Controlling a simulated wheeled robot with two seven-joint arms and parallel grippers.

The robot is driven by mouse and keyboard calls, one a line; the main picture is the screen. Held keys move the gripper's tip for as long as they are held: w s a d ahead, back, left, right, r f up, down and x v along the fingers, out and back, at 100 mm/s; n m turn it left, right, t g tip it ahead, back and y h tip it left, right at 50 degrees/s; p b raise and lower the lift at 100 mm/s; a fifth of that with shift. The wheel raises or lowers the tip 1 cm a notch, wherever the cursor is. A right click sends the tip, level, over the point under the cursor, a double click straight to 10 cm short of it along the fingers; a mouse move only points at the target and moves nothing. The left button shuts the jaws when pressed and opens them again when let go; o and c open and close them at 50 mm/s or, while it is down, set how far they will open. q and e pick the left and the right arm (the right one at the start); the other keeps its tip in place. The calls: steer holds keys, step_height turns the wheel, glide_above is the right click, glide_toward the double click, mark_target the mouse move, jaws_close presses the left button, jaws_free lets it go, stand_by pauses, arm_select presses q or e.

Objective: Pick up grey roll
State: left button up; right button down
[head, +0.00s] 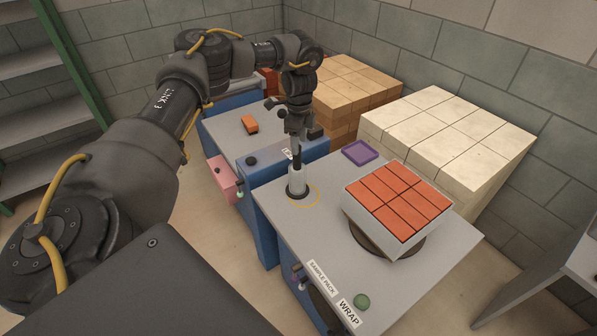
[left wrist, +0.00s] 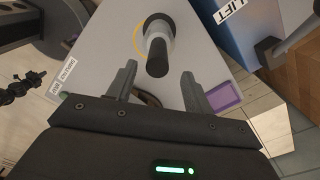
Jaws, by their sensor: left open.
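The grey roll (head: 297,182) stands upright on the near table, with a yellow ring marked beside it. In the left wrist view, the roll (left wrist: 157,32) is at top centre, with a dark post (left wrist: 157,58) rising from it towards the camera. My left gripper (head: 296,138) is above the roll in the head view. In the left wrist view, my left gripper (left wrist: 159,88) is open, its fingers apart and empty, with the post beyond and between their tips. A dark jointed shape (left wrist: 20,88) at the left edge may be my right gripper; its jaws are unclear.
On the near table (head: 292,228), a block of orange bricks (head: 398,200) sits on a dark turntable (head: 363,240) at right. A purple tray (head: 359,153) lies behind. Stacked pale bricks (head: 440,130) stand beyond.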

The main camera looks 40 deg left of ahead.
mark_target(297, 170)
arm_select(q)
steer(key=shift+s+p, duration=0.3)
steer(key=shift+s+a+f+p, duration=0.2)
steer(key=shift+f+p, duration=0.25)
steer(key=shift+f, duration=0.05)
steer(key=f, duration=0.4)
steer(key=shift+w+a+p, duration=0.1)
steer(key=shift+w+p, duration=0.15)
steer(key=shift+p, duration=0.15)
steer(key=shift+s+r, duration=0.15)
arm_select(e)
steer(key=shift+w+r, duration=0.3)
steer(key=shift+r, duration=0.3)
steer(key=shift+w+r, duration=0.25)
steer(key=shift+r, duration=0.3)
arm_select(q)
steer(key=shift+c, duration=1)
steer(key=c, duration=0.5)
jaws_close()
arm_select(e)
steer(key=shift+w+a, duration=0.1)
steer(key=shift+w, duration=0.25)
